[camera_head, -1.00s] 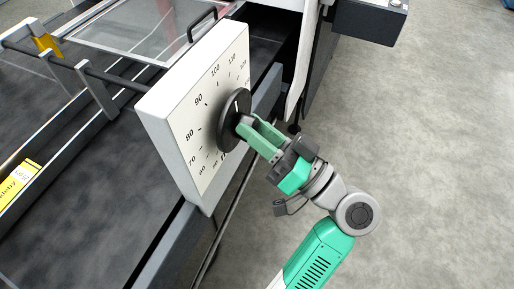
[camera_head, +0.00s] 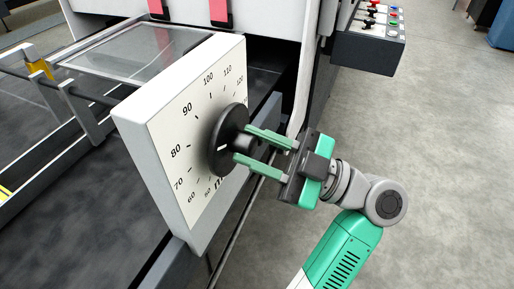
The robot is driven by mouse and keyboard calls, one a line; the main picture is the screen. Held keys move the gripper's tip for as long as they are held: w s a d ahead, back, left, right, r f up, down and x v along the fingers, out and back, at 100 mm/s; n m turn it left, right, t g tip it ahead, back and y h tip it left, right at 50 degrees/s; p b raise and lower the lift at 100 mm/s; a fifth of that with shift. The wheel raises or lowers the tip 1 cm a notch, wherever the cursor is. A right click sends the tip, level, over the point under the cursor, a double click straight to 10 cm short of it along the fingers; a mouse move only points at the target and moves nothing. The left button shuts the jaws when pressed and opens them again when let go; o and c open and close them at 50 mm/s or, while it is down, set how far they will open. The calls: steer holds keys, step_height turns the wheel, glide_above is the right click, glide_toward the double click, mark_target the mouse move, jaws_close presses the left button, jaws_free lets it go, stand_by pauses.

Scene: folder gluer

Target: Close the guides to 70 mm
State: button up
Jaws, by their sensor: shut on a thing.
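The white dial plate (camera_head: 165,130) stands upright in the middle of the view, with a scale from about 60 to 120. Its black round knob (camera_head: 222,158) has a white mark that points left and slightly down, around the 70 to 80 part of the scale; the exact reading is hard to tell. My gripper (camera_head: 246,147) comes from the right, shut on the knob's hub, one green finger above and one below. A guide rail (camera_head: 60,158) with upright brackets lies left of the dial, partly hidden behind it.
A cross rod (camera_head: 20,73) with a yellow part runs at the left. A clear panel (camera_head: 140,52) lies behind the dial. A control box with buttons (camera_head: 370,45) juts out at the upper right. The grey floor at the right is free.

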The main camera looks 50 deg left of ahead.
steer(key=n+h, duration=0.1)
steer(key=n, duration=0.2)
steer(key=n+g+h, duration=0.1)
steer(key=n, duration=0.3)
steer(key=shift+w+r+h, duration=0.1)
steer(key=shift+h, duration=0.3)
steer(key=shift+n, duration=0.3)
steer(key=o, duration=1)
steer(key=shift+c, duration=0.2)
steer(key=v, duration=0.7)
steer(key=shift+w+d, duration=0.25)
steer(key=shift+w, duration=0.1)
